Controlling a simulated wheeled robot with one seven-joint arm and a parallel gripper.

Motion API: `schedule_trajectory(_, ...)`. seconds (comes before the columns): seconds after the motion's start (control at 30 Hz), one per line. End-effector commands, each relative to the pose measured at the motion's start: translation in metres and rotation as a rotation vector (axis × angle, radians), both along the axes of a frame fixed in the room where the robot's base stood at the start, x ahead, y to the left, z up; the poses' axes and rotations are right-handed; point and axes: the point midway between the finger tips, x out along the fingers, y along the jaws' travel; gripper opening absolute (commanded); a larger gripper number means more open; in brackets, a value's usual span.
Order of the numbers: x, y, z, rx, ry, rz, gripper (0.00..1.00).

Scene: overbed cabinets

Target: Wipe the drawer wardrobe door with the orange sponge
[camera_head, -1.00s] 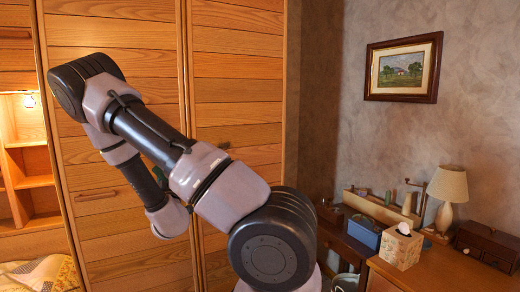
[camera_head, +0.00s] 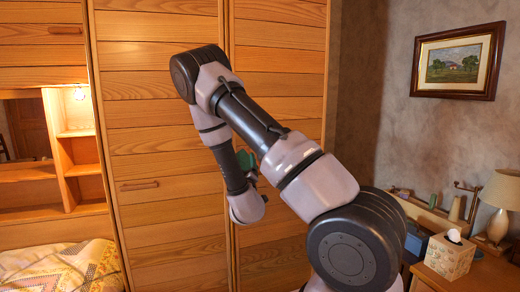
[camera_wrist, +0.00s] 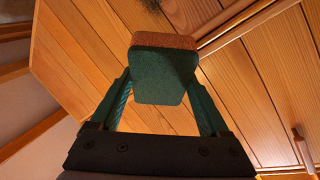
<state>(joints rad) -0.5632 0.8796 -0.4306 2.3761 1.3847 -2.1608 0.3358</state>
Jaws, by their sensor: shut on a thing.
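The sponge (camera_wrist: 165,75) shows in the wrist view, with an orange-brown face at its far end and a dark teal body. My gripper (camera_wrist: 166,92) is shut on it, one teal finger on each side. In the head view, a small teal patch at my gripper (camera_head: 246,160) shows beside my forearm, and the sponge cannot be made out clearly. The wooden plank wardrobe door (camera_head: 160,120) stands behind my arm, with a horizontal handle (camera_head: 139,185). Wood planks also fill much of the wrist view behind the sponge. I cannot tell whether the sponge touches the wood.
A bed with a patterned cover (camera_head: 60,270) and lit shelves (camera_head: 85,150) are at the left. A desk at the right holds a tissue box (camera_head: 445,257) and a lamp (camera_head: 503,195). A framed picture (camera_head: 457,62) hangs on the wall.

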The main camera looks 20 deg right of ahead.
Motion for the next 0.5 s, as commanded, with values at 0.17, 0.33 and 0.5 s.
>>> schedule_trajectory(0.17, 0.027, -0.015, -0.001, 0.001, -0.003, 0.074, 0.35)
schedule_trajectory(0.33, 0.064, -0.040, 0.002, 0.000, -0.005, 0.214, 0.35)
schedule_trajectory(0.5, 0.089, -0.069, 0.010, -0.001, -0.005, 0.361, 0.35)
